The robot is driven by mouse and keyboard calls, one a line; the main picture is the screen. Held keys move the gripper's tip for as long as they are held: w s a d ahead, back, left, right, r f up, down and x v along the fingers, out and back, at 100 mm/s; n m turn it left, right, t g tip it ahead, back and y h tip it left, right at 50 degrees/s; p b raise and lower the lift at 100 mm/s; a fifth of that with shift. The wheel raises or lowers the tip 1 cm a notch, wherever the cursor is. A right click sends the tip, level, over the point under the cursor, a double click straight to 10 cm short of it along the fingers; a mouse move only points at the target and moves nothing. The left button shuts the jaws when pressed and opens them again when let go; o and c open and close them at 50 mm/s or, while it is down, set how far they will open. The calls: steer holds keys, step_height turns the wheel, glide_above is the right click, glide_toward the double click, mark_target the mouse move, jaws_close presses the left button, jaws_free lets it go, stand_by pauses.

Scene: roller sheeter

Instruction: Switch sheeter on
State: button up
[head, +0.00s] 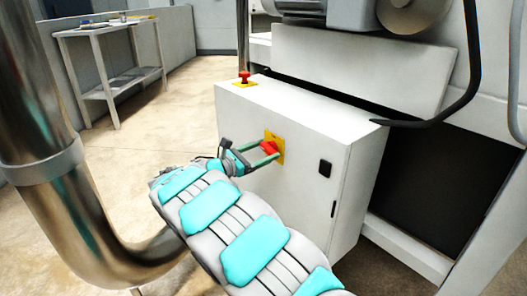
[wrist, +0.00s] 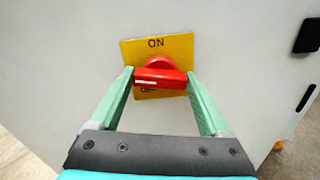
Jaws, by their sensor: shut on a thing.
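The sheeter's red rotary switch (wrist: 160,77) sits on a yellow plate (wrist: 176,49) on the front of a white cabinet (head: 300,140). The plate reads ON at its upper edge and a partly hidden OFF below the knob. The knob's handle lies about level in the wrist view, with a white mark toward its left end. My gripper (wrist: 160,74) has its two green fingers on either side of the handle, shut on it. The head view shows my gripper (head: 265,152) reaching the red switch (head: 269,148) from the left.
A red push button on a yellow base (head: 244,77) stands on top of the cabinet. A black latch (head: 325,168) is to the right of the switch. A metal table (head: 110,60) stands at the back left. The floor between is clear.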

steer(key=m+b, duration=0.2)
steer(key=m, duration=0.1)
steer(key=shift+f+m+b, duration=0.25)
steer(key=shift+m+b, duration=0.05)
steer(key=shift+b, duration=0.05)
steer(key=m+b, duration=0.9)
steer(key=shift+d+f, duration=0.1)
steer(key=shift+m+b, duration=1.35)
steer(key=shift+m, duration=0.05)
steer(key=shift+r, duration=0.2)
steer(key=o, duration=1.2)
